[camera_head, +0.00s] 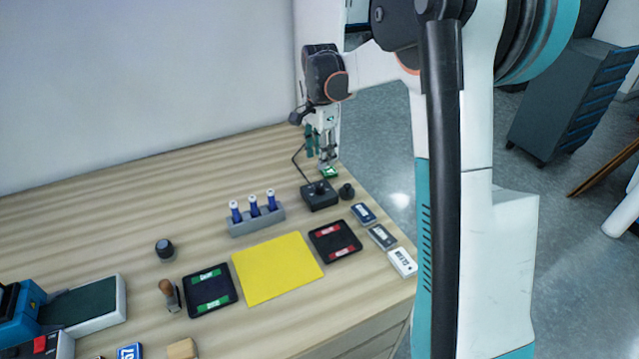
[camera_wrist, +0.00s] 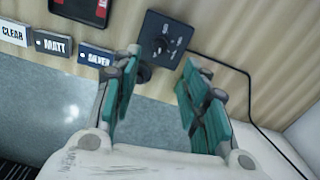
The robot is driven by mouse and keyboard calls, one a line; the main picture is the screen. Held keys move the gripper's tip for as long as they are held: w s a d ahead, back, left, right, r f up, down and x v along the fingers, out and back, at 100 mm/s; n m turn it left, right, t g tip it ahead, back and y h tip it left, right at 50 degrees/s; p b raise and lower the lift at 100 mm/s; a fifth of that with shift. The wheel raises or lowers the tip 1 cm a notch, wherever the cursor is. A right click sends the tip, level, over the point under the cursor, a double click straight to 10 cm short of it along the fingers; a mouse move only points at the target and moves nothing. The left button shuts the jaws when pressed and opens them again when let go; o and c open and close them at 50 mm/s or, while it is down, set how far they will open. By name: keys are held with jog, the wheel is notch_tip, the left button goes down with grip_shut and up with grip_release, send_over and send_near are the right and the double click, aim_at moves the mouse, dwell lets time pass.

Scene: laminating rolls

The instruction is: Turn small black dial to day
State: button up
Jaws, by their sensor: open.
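A small black dial (camera_head: 320,187) sits on a black control box with a cable, near the table's far right edge. In the wrist view the dial (camera_wrist: 160,46) shows on the box face with white markings around it, too small to read. My gripper (camera_head: 327,164) is above the table just behind the box. In the wrist view my gripper (camera_wrist: 160,60) is open and empty, its teal-padded fingers apart with the dial beyond the tips. A separate round black knob (camera_head: 346,191) stands right of the box; a finger partly hides it in the wrist view.
Tags reading CLEAR, MATT and SILVER (camera_wrist: 97,54) lie along the table's right edge. A grey rack (camera_head: 256,221) with blue-and-white bottles, a yellow mat (camera_head: 277,268) and two black trays lie in front. The black cable (camera_wrist: 236,70) runs beside the box.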

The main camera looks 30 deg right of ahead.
aim_at(320, 186)
notch_tip(320, 186, down, 10)
jog(key=b, duration=0.2)
jog(key=shift+f+b, duration=0.25)
jog(key=shift+b, duration=0.1)
jog(key=shift+c, duration=0.6)
grip_shut()
